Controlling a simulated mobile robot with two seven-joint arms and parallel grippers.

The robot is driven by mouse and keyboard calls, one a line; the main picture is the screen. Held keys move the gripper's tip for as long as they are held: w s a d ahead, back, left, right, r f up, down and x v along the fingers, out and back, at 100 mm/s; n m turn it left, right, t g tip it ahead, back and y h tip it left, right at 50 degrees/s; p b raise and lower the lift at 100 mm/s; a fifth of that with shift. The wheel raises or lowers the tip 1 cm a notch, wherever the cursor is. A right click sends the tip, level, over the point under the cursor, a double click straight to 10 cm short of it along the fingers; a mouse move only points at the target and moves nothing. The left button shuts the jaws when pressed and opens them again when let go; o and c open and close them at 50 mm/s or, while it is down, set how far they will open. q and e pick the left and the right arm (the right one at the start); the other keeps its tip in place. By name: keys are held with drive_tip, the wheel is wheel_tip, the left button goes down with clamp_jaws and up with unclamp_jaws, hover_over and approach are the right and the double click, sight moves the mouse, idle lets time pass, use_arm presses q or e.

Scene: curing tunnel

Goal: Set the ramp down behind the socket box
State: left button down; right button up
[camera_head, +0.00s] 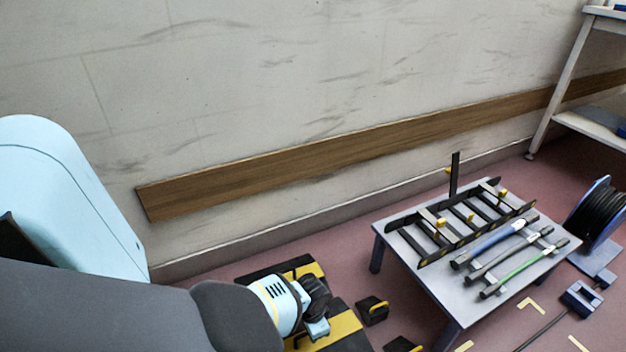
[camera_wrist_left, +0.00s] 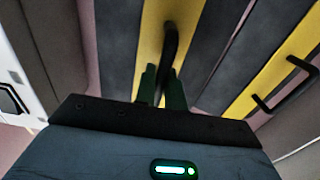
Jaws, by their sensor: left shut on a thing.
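My left gripper (camera_head: 316,328) reaches down at the bottom of the head view. In the left wrist view its fingers (camera_wrist_left: 163,88) are shut on the dark handle of the black-and-yellow ramp (camera_wrist_left: 150,45). The ramp (camera_head: 345,327) shows below and around the gripper in the head view, partly hidden by my arm. I cannot tell whether it touches the floor. What is likely the socket box (camera_head: 581,298), a small dark grey-blue box with a cable, stands on the floor right of the table. My right gripper is out of view.
A grey table (camera_head: 440,290) holds a black rack and several rods. A cable reel (camera_head: 597,215) stands at right. A small black-and-yellow block (camera_head: 373,310) lies between ramp and table. Another black-and-yellow piece with a handle (camera_wrist_left: 262,85) lies beside the held one. Pale corner marks (camera_head: 531,305) are on the floor.

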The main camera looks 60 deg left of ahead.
use_arm(q)
drive_tip(key=shift+w+f+b, duration=0.1)
drive_tip(key=shift+f+b, duration=1.25)
drive_tip(key=shift+f, duration=0.4)
drive_tip(key=c, duration=1.8)
unclamp_jaws()
drive_tip(key=shift+f, duration=0.15)
drive_tip(key=o, duration=0.3)
